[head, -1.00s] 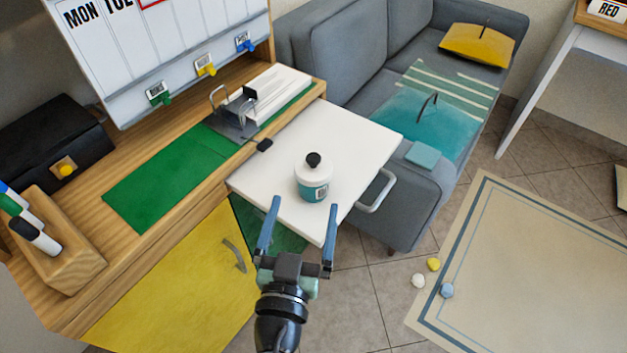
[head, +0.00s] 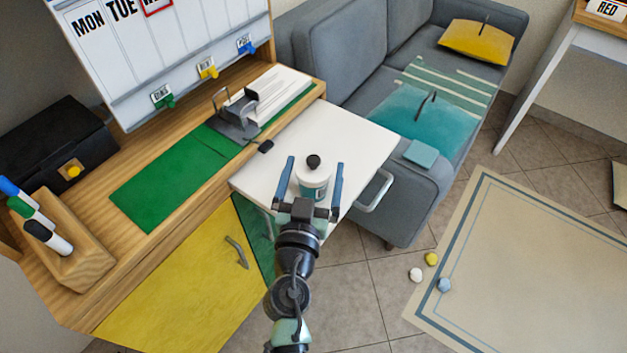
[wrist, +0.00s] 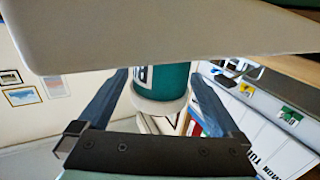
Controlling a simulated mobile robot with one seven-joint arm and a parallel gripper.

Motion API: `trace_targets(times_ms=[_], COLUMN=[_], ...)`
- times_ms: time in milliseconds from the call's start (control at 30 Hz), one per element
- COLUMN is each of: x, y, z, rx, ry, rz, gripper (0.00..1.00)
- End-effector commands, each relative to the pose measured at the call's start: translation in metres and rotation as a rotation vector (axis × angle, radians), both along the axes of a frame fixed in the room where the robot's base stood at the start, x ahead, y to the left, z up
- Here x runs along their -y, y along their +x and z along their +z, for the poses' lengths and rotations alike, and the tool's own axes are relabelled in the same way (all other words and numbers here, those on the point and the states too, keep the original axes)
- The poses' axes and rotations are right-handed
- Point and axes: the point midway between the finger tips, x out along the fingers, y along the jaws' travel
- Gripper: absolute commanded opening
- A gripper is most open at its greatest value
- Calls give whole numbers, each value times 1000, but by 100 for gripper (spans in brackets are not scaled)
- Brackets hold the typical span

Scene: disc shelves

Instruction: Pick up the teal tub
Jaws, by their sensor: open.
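The teal tub (head: 314,188) has a white lid with a black knob and a pale label. It stands upright on the white pull-out board (head: 357,140). In the wrist view the tub (wrist: 170,82) appears upside down, between the two blue fingers. My gripper (head: 315,162) is open, with one finger on the left and one on the right of the tub in the head view. In the wrist view my gripper (wrist: 158,74) shows gaps on both sides of the tub. The lower near side of the tub is partly hidden by my gripper.
The wooden desk (head: 95,223) with a green mat (head: 165,185) and a metal punch (head: 235,122) lies to the left. A grey sofa (head: 400,200) stands close on the right. The board has a grey handle (head: 374,192). Small balls (head: 431,259) lie on the floor.

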Motion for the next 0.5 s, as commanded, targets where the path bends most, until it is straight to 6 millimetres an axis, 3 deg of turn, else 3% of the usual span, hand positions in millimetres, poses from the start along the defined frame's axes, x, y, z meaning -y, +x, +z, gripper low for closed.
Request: trace_targets(times_ms=[67, 500], x=[0, 0], y=[0, -1], z=[0, 0], rx=[0, 0], ry=[0, -1], rz=[0, 0], gripper=[100, 23])
